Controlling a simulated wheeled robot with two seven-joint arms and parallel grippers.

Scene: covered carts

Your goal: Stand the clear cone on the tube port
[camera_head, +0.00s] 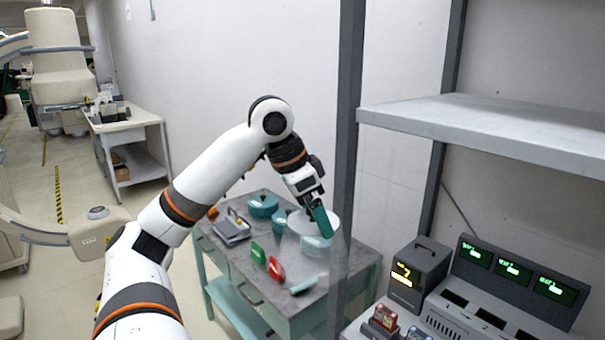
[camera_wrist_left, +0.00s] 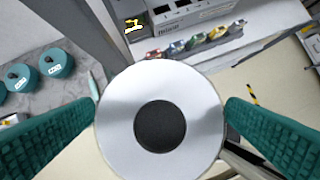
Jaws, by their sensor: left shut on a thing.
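The clear cone (camera_wrist_left: 195,92) shows in the left wrist view as a pale round rim with a dark round centre, between my two teal fingers. In the head view the cone (camera_head: 299,224) is a pale, see-through shape over the grey cart top. My left gripper (camera_head: 321,220) points down and is shut on the cone. I cannot tell from these frames whether the cone's lower end touches anything. I cannot pick out the tube port with certainty. My right gripper is not in view.
The cart (camera_head: 234,269) carries a teal round container (camera_head: 263,206), a grey device (camera_head: 232,228), a green block (camera_head: 258,253) and a red block (camera_head: 276,268). A dark rack post (camera_head: 347,150) and grey shelf (camera_head: 480,125) stand right of my arm. Instruments with green displays (camera_head: 513,270) sit lower right.

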